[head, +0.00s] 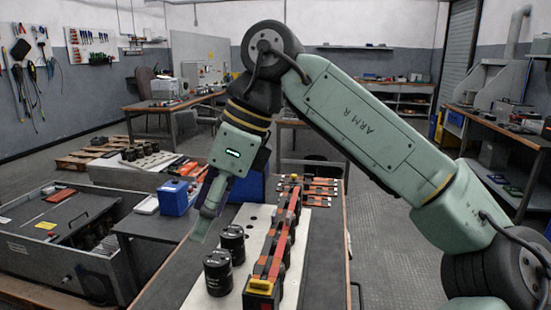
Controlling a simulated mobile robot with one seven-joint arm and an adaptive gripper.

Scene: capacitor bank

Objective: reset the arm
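My arm, pale green and marked "ARM R", reaches in from the right and bends down at the middle of the head view. Two black capacitors (218,273) stand upright on the plate, just in front of and to the right of the fingertips. A long red and black bar assembly (278,238) runs along the plate to their right.
A blue box (174,198) stands left of the gripper, and a blue bin (247,189) is behind it. Orange-handled tools (321,187) lie at the bench's far end. Floor at right is clear.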

